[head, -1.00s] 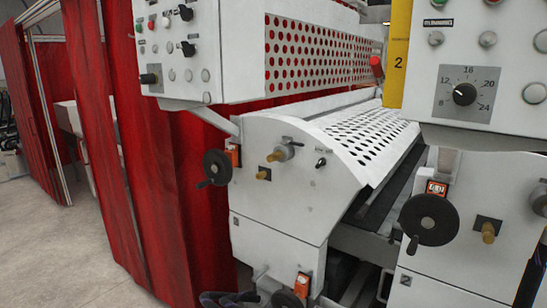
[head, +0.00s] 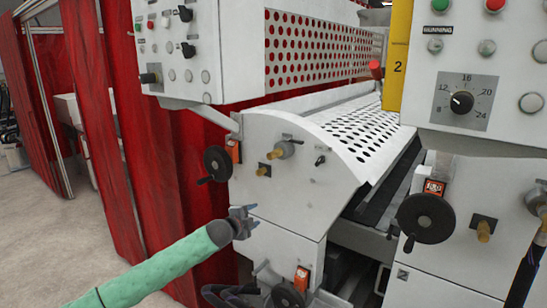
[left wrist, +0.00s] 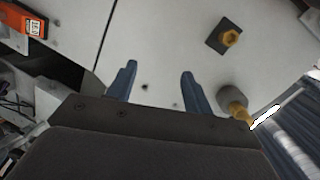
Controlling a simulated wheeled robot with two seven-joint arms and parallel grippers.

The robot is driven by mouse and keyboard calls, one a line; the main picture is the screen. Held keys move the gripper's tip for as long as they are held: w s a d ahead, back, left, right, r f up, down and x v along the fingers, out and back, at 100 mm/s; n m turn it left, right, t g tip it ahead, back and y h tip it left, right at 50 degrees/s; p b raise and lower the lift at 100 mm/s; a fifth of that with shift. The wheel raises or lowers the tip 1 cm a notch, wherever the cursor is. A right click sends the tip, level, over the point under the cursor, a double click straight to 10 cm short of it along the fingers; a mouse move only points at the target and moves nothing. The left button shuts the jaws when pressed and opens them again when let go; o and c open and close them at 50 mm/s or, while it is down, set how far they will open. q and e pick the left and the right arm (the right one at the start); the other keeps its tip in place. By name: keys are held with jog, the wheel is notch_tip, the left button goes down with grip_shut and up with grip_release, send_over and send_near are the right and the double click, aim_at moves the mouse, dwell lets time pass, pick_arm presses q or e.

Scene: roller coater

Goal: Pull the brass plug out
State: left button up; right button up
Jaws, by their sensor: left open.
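A brass plug (head: 264,170) sits in the white side panel of the left machine end. In the left wrist view it shows as a brass hex piece (left wrist: 230,37) on a dark square plate, upper right. A second brass piece (left wrist: 238,110) sits on a grey cylinder near it; a similar brass plug (head: 483,230) is on the right machine end. My left gripper (head: 243,214) is below and left of the first plug, apart from it. Its two blue fingers (left wrist: 159,72) are open and empty, with the white panel behind them. My right gripper is not seen.
A black handwheel (head: 217,163) and orange counter (head: 233,151) stick out left of the plug. A lower handwheel (head: 287,296) and orange counter (head: 301,279) are below. Red curtains (head: 150,150) hang to the left. The floor (head: 50,240) at left is clear.

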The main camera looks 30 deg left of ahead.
aim_at(269, 157)
pick_arm(q)
notch_tip(269, 157, up, 20)
jog(key=d+m+t+h+p, duration=0.1)
jog(key=m+t, duration=0.1)
jog(key=m, duration=0.2)
jog(key=shift+s+d+r+h, duration=0.15)
jog(key=shift+d+r+h, duration=0.1)
jog(key=shift+h, duration=0.15)
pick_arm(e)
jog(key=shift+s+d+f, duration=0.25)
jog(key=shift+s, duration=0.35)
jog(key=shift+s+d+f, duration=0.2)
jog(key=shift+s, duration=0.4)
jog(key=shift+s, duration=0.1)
